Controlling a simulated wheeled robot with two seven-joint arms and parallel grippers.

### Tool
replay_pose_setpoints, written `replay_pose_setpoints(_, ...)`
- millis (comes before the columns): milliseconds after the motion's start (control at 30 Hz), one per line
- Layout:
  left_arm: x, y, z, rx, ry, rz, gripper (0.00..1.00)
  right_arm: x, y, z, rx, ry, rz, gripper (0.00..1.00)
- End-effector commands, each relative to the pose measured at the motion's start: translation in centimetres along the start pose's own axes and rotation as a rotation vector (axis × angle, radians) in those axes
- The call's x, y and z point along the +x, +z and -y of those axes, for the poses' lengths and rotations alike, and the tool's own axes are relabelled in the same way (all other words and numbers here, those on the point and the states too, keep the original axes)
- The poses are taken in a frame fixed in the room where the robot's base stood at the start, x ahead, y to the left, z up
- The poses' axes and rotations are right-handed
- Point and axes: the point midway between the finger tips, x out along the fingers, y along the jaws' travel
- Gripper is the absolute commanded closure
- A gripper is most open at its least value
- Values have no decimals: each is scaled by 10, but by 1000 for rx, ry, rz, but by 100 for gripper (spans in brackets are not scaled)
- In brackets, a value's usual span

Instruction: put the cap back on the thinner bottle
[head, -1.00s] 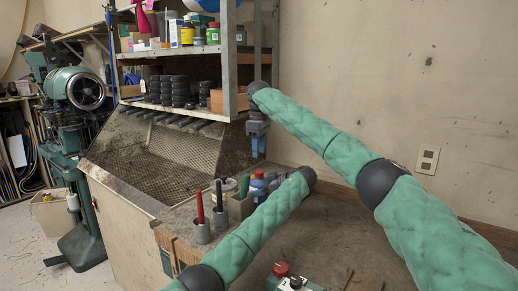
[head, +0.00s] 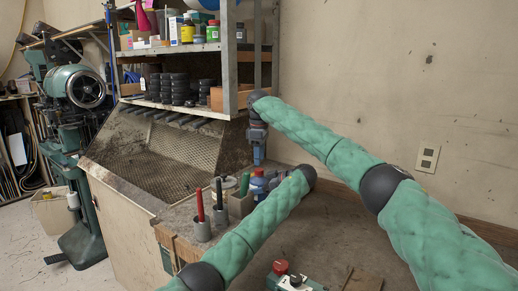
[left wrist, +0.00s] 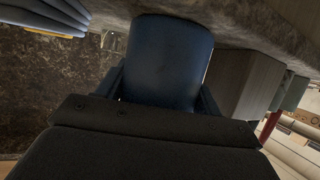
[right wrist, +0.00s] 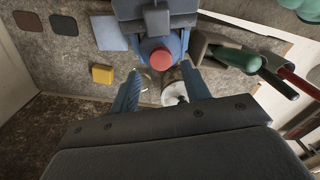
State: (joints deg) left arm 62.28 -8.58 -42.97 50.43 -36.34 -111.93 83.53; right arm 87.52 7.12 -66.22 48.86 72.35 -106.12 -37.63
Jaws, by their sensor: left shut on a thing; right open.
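A blue bottle stands low at the back of the bench, with a red cap (head: 258,173) on top. The cap shows in the right wrist view (right wrist: 160,58); whether it is fully seated cannot be told. My left gripper (head: 274,184) is shut on the blue bottle (left wrist: 165,60), whose body fills the space between its fingers in the left wrist view. My right gripper (head: 258,158) is open and points down just above the red cap. In the right wrist view its fingers (right wrist: 160,78) are spread either side, with the cap apparently between and beyond them.
Grey cups (head: 202,231) with red and green handles stand left of the bottle, beside a round white-lidded tin (right wrist: 174,94). A yellow block (right wrist: 102,74) lies on the bench. Shelves (head: 180,104) rise behind. A red-knobbed device (head: 290,282) sits at the front.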

Motion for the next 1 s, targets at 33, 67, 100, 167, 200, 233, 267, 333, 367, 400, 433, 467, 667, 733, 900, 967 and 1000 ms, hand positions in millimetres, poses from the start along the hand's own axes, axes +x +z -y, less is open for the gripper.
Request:
replay_pose_setpoints(33, 0, 0, 0, 0, 0, 0, 98, 8, 0, 0, 0, -1, 0, 53)
replay_pose_setpoints(67, 0, 0, 0, 0, 0, 0, 98, 12, 0, 0, 0, -1, -1, 53)
replay_pose_setpoints(100, 0, 0, 0, 0, 0, 0, 98, 17, 0, 0, -1, -1, 0, 53)
replay_pose_setpoints(167, 0, 0, 0, 0, 0, 0, 98, 24, 0, 0, -1, 0, 0, 53)
replay_pose_setpoints(200, 0, 0, 0, 0, 0, 0, 98, 28, 0, 0, -1, 0, 0, 53)
replay_pose_setpoints(233, 0, 0, 0, 0, 0, 0, 98, 31, -1, 0, -1, 1, -1, 53)
replay_pose_setpoints(267, 0, 0, 0, 0, 0, 0, 98, 34, -1, 0, -1, 1, -1, 53)
replay_pose_setpoints(333, 0, 0, 0, 0, 0, 0, 98, 39, 0, 0, -1, 0, 0, 53)
replay_pose_setpoints(367, 0, 0, 0, 0, 0, 0, 98, 40, 0, 0, -1, 0, 0, 53)
replay_pose_setpoints(400, 0, 0, 0, 0, 0, 0, 98, 42, 0, 0, -1, 0, 0, 53)
replay_pose_setpoints(433, 0, 0, 0, 0, 0, 0, 98, 43, 0, 0, -1, 0, 0, 53)
replay_pose_setpoints(467, 0, 0, 0, 0, 0, 0, 98, 44, 0, 0, -1, 0, 0, 53)
replay_pose_setpoints(667, 0, 0, 0, 0, 0, 0, 98, 44, 0, 0, -1, 0, -1, 53)
replay_pose_setpoints(733, 0, 0, 0, 0, 0, 0, 98, 44, 0, 0, -1, 0, -1, 53)
replay_pose_setpoints(900, 0, 0, 0, 0, 0, 0, 98, 44, 0, 0, -1, 0, -1, 83)
replay_pose_setpoints(967, 0, 0, 0, 0, 0, 0, 98, 44, 0, 0, -1, 0, -1, 94)
replay_pose_setpoints(1000, 0, 0, 0, 0, 0, 0, 98, 44, 0, 0, 0, 0, -1, 98)
